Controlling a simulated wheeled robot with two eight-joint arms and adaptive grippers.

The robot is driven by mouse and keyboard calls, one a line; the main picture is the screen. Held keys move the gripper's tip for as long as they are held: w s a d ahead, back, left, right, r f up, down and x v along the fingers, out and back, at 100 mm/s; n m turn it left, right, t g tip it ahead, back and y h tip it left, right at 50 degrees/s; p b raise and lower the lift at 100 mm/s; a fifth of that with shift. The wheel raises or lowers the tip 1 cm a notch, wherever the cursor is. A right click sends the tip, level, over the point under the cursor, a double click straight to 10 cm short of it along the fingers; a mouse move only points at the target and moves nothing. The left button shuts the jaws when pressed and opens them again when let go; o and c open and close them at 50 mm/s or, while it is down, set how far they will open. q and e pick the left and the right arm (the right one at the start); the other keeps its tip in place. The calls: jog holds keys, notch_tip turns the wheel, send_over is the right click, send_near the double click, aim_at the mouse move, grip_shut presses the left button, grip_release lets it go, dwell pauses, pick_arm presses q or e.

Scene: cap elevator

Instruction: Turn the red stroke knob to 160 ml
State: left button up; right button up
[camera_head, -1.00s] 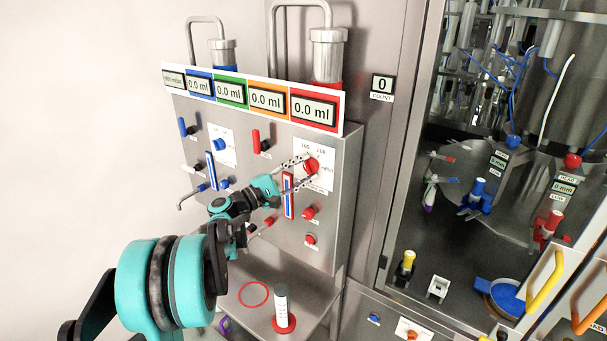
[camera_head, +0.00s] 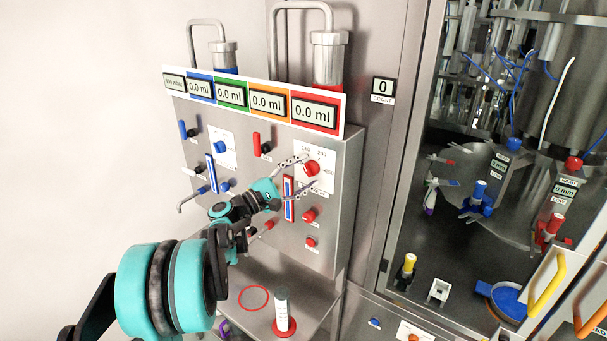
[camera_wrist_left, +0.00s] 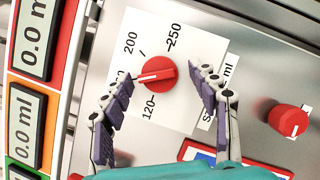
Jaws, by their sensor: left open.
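The red stroke knob (camera_head: 311,169) sits on a white dial plate at the right of the metal panel. In the left wrist view the knob (camera_wrist_left: 160,70) shows a white pointer line aimed left, between the 200 and 120 marks, toward the left finger. That finger covers the dial there; the 160 label shows in the head view. My left gripper (camera_head: 306,174) is open, with one finger on each side of the knob. My right gripper is not in view.
A red-framed display (camera_head: 314,112) above reads 0.0 ml. Another red knob (camera_head: 309,215) and a red button (camera_head: 311,242) lie below the dial. A blue-and-red slotted strip (camera_head: 289,199) is close by the fingers. A red-based cylinder (camera_head: 282,308) stands on the shelf below.

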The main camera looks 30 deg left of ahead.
pick_arm(q)
jog(key=v, duration=1.2)
